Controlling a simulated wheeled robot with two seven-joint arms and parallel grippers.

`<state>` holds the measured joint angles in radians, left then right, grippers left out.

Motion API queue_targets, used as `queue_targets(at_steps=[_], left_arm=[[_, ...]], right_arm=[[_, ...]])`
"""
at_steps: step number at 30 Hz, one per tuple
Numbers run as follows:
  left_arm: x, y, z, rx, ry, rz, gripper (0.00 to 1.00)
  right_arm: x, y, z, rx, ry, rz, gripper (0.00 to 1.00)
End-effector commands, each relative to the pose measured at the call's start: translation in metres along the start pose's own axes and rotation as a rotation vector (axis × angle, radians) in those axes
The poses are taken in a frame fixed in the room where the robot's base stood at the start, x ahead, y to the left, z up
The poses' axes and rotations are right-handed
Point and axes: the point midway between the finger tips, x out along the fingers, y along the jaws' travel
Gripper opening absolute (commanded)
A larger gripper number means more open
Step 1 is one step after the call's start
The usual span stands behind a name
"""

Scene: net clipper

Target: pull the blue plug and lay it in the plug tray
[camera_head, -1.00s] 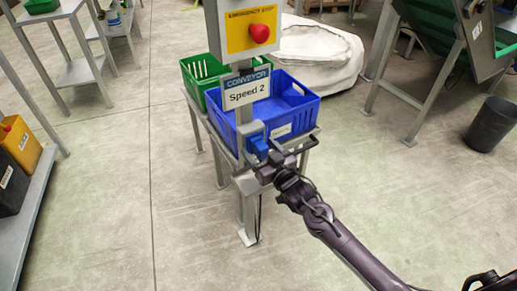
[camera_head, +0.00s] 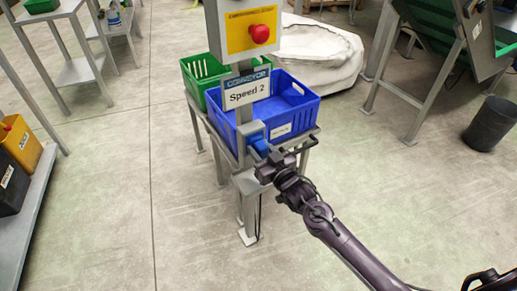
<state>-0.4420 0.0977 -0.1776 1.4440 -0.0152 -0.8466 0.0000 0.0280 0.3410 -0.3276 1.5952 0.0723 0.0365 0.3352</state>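The blue plug (camera_head: 259,146) sits at a grey socket housing on the front of the post, under the "Speed 2" sign. My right gripper (camera_head: 268,153) is right at the plug, reaching in from the lower right. Its fingers partly hide the plug, and I cannot tell whether they are closed on it. A blue crate (camera_head: 304,120) with a small white label stands on the stand just behind the plug; the label is too small to read, so I cannot tell whether it is the plug tray. My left gripper is not in view.
The grey post carries the "Speed 2" sign (camera_head: 247,92) and a yellow panel with a red emergency button (camera_head: 260,34). A green crate (camera_head: 199,68) stands behind left. A black bin (camera_head: 490,124) stands at right. The floor around the stand is clear.

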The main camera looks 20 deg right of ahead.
Motion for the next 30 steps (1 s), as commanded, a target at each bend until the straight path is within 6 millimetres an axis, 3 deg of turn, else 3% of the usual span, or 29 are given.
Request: queue_targets(at_steps=[1, 7, 30], left_arm=[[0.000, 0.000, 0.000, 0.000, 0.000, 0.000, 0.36], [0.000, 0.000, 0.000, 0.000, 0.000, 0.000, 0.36], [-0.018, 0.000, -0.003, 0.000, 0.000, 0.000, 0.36]], right_arm=[[0.000, 0.000, 0.000, 0.000, 0.000, 0.000, 0.27], [0.000, 0.000, 0.000, 0.000, 0.000, 0.000, 0.01], [-0.026, 0.000, -0.001, 0.000, 0.000, 0.000, 0.00]])
